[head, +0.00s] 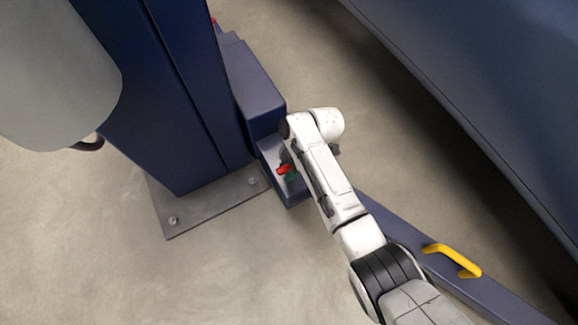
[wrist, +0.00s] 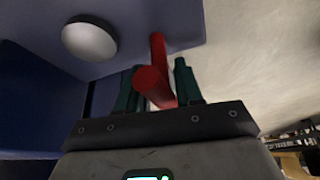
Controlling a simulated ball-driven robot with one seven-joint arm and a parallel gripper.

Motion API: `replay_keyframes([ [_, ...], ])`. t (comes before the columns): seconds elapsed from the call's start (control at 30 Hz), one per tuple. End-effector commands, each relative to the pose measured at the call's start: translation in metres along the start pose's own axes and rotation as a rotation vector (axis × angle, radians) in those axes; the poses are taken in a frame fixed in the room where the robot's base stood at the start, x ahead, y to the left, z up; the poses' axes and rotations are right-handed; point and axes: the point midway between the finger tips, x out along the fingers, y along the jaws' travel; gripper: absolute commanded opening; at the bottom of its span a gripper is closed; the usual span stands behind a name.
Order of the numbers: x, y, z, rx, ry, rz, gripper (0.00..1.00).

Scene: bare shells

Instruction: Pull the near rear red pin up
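The red pin (head: 283,169) sits on the low blue block at the foot of the blue post. In the wrist view the red pin (wrist: 158,86) has a bar whose rounded end points towards the camera. My gripper (wrist: 157,72) has its two dark green fingers on either side of the pin. They stand apart, with a gap seen between the pin and the right finger. In the head view my gripper (head: 290,176) is at the pin, largely hidden by my white arm.
The blue post (head: 185,90) stands on a grey bolted base plate (head: 205,208). A blue arm with a yellow handle (head: 453,259) runs to the lower right. A large blue body (head: 480,80) fills the upper right. A round grey knob (wrist: 89,38) is beside the pin. Floor (head: 90,260) is clear at lower left.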

Motion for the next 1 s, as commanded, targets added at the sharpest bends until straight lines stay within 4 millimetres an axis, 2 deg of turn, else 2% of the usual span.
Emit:
replay_keyframes([
  [0.03,0.000,0.000,0.000,0.000,0.000,0.000,0.30],
  [0.37,0.000,0.000,0.000,0.001,0.000,0.000,0.00],
  [0.7,-0.003,0.000,-0.001,0.002,0.000,0.000,0.00],
  [1.0,-0.032,0.000,-0.013,0.003,0.000,0.000,0.00],
])
